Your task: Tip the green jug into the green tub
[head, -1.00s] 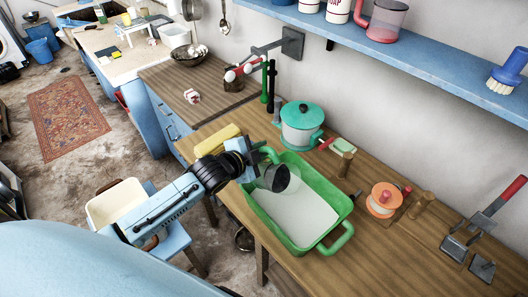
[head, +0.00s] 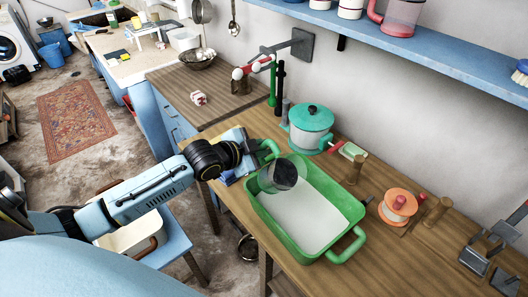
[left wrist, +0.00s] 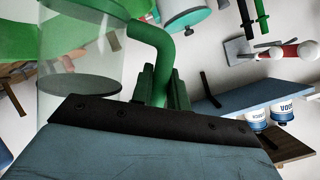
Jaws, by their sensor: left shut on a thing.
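The green jug (head: 284,176) has a clear body, a green handle and a dark round base. My left gripper (head: 252,163) is shut on its handle and holds it over the left end of the green tub (head: 345,243). The jug is tipped well over, with its dark base turned up. A pale, flat surface shows inside the tub; I cannot tell whether it is liquid. In the left wrist view the jug's clear body (left wrist: 75,60) is at left, with the handle (left wrist: 152,45) between my fingers. My right gripper is not in view.
The tub stands on a wooden worktop (head: 300,274). A blue shelf (head: 430,62) runs along the wall above.

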